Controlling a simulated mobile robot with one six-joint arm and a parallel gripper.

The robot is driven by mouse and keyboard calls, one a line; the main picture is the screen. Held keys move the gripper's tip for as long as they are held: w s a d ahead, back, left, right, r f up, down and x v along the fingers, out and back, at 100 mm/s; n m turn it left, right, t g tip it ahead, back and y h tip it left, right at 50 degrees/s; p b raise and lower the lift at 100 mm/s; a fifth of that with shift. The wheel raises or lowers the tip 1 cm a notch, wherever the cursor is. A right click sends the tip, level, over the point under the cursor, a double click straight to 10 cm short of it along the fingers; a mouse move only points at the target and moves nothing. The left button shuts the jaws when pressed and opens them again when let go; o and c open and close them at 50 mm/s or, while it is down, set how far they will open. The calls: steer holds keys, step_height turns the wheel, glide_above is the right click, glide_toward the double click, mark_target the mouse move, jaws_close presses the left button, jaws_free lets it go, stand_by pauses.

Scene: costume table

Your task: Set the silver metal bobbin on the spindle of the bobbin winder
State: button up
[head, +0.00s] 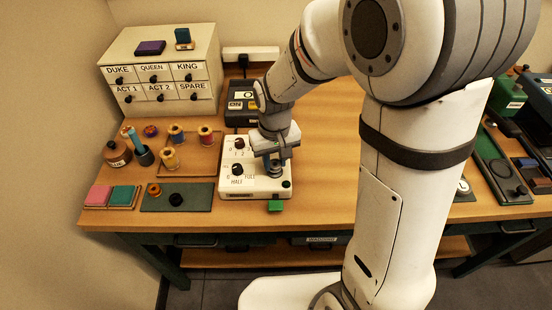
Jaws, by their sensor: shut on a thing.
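The bobbin winder (227,188) is a white box on the table with two black knobs and the marks HALF and FULL. My gripper (273,164) points down over the right part of its top. It is shut on a small greyish round thing, which I take to be the silver metal bobbin; the fingers hide most of it. The spindle is hidden under the gripper. I cannot tell whether the bobbin is around the spindle or just above it.
Left of the winder, a dark green mat (204,204) holds a brass-coloured bobbin (154,189) and a black bobbin (176,199). A wooden tray (200,171) with thread spools lies behind it. A dark box (238,115) stands behind the winder.

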steer(key=shift+f+b, duration=0.55)
steer(key=shift+f, duration=0.1)
steer(key=o, duration=0.7)
steer(key=shift+r, duration=0.1)
steer(key=shift+r, duration=0.1)
step_height(320, 180, up, 11)
steer(key=p, duration=0.8)
stand_by(0.3)
steer(key=s+d+r+m+t+b, duration=0.1)
steer(key=s+d+r, duration=0.1)
steer(key=s+d, duration=0.2)
steer(key=s+d+r+m+t, duration=0.1)
steer(key=s+d+r, duration=0.2)
steer(key=s+d, duration=0.1)
steer(key=s+d+r+m+t+b, duration=0.1)
steer(key=s+d+r, duration=0.2)
steer(key=s+d, duration=0.1)
steer(key=shift+s+d+b, duration=0.25)
steer(key=shift+s+b, duration=0.1)
